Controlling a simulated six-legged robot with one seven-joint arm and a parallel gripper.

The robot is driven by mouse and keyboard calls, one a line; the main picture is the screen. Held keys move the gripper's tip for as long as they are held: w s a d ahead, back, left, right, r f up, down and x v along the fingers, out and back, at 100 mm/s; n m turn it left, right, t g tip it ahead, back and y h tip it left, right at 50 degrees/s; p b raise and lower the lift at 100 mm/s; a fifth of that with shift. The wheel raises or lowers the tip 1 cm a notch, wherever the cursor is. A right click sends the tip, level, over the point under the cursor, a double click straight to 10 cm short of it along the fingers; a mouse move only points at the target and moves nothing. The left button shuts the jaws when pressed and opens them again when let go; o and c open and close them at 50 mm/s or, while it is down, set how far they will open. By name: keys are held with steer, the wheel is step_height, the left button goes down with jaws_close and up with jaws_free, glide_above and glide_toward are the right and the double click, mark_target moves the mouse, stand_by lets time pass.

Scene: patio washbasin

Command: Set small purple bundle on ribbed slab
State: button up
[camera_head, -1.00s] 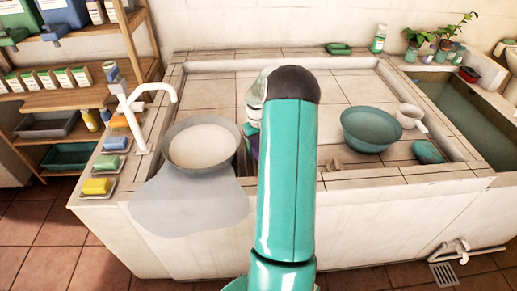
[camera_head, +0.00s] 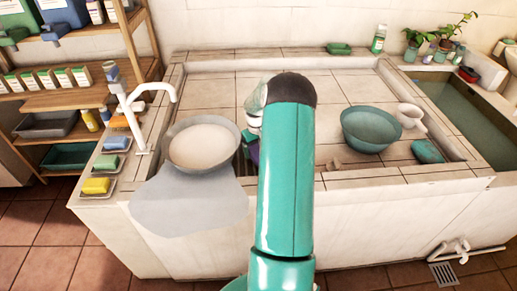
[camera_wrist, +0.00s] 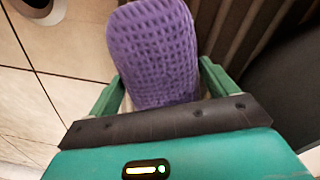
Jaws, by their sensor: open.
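The purple bundle (camera_wrist: 158,60), with a waffle-like weave, lies between the two green fingers of my gripper (camera_wrist: 160,88) in the wrist view. The jaws are open, with a finger on either side of it. A dark brown ribbed surface (camera_wrist: 248,28), which looks like the ribbed slab, runs right beside the bundle on its right. In the head view a small purple patch of the bundle (camera_head: 253,154) shows left of my arm, near the green fingers (camera_head: 249,136). My arm hides most of the gripper there. I cannot tell whether the bundle rests on the slab.
A round basin (camera_head: 203,147) stands left of my gripper, with a grey cloth (camera_head: 190,208) over the front edge. A teal bowl (camera_head: 369,130), white mug (camera_head: 409,115) and teal bundle (camera_head: 428,151) are at right. A white tap (camera_head: 135,115) stands at left. The tiled middle is partly clear.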

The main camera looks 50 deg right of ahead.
mark_target(257, 147)
step_height(257, 147, up, 12)
steer(key=shift+w+a+r, duration=0.15)
steer(key=shift+w+a, duration=0.15)
steer(key=w+a+r+n+t+h, duration=0.1)
steer(key=a+r, duration=0.8)
steer(key=a, duration=0.4)
steer(key=w+a+r+n+t+h, duration=0.1)
steer(key=a+r+n, duration=0.1)
steer(key=a+r, duration=0.9)
steer(key=s+a+n+t+y, duration=0.1)
steer(key=s+a+t, duration=0.1)
steer(key=s+a, duration=0.6)
steer(key=s+a+n+t+y, duration=0.1)
steer(key=s+a, duration=0.7)
steer(key=a, duration=0.8)
steer(key=shift+s+t, duration=0.25)
steer(key=shift+t, duration=0.25)
steer(key=shift+f, duration=0.1)
steer(key=shift+c, duration=0.3)
